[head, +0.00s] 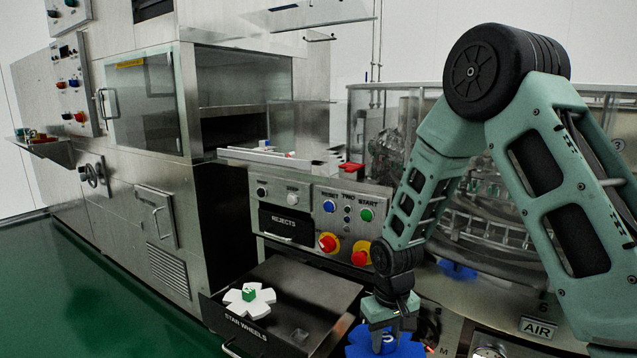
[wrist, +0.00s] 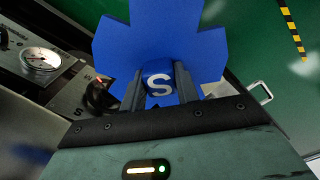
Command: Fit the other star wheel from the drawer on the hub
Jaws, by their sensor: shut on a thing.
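My gripper (head: 385,336) points down at the lower middle of the head view. It is shut on the knob of a blue star wheel (head: 362,350). In the wrist view the blue star wheel (wrist: 150,38) fills the top middle, with a white S on the knob between my fingers (wrist: 160,84). A white star wheel (head: 240,304) with a green knob lies in the open drawer (head: 330,293) labelled STAR WHEELS, left of my gripper. I cannot make out the hub.
A control panel (head: 320,215) with buttons and red knobs stands behind the drawer. A glass-guarded rotary machine (head: 480,215) is behind my arm, with a blue part (head: 458,270) low on it.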

